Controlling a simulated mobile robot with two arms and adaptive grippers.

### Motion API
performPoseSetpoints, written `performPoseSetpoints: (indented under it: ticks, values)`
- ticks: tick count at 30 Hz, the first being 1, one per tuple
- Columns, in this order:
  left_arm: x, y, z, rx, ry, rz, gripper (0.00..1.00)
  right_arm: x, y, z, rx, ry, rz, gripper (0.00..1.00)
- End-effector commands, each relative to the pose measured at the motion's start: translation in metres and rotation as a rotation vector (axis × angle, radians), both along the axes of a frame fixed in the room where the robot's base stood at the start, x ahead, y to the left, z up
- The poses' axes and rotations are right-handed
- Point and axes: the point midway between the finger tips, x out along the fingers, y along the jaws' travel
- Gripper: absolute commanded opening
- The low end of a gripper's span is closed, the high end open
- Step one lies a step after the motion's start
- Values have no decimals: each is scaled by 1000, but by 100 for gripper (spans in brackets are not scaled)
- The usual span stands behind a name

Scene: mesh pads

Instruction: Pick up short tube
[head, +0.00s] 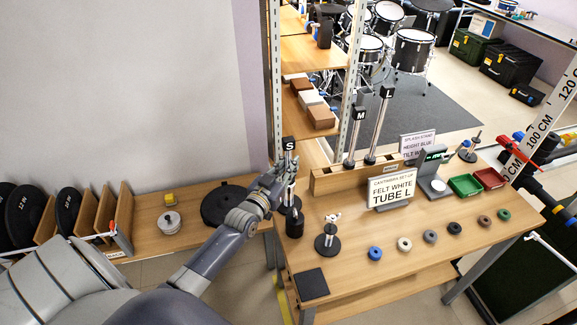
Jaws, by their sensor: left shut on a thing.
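The short tube (290,158) is a slim metal tube with a black cap marked S, standing about upright. My left gripper (287,176) is shut on it below the cap, at the left end of the wooden table. The fingers hide part of the tube, and I cannot tell whether its lower end touches anything. Two longer tubes, the M tube (355,138) and the L tube (379,128), stand in a wooden rack (335,180) to the right. My right gripper is not in view.
A dark bottle-like object (294,222) and a small stand (327,240) are close to my gripper. A sign (391,187) reads "FELT WHITE TUBE L". Several coloured rings, including a blue one (375,253), line the table front. A black pad (311,284) lies at the near left corner.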

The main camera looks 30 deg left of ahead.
Motion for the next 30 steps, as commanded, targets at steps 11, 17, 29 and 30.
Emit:
performPoseSetpoints:
  ticks: [11,17,29,30]
  values:
    - [0,0,44,0,-4,0,0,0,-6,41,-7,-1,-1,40]
    - [0,0,67,0,-3,0,0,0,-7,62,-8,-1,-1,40]
    - [0,0,115,-1,-4,0,0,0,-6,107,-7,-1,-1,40]
    - [0,0,120,-1,-4,0,0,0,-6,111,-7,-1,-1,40]
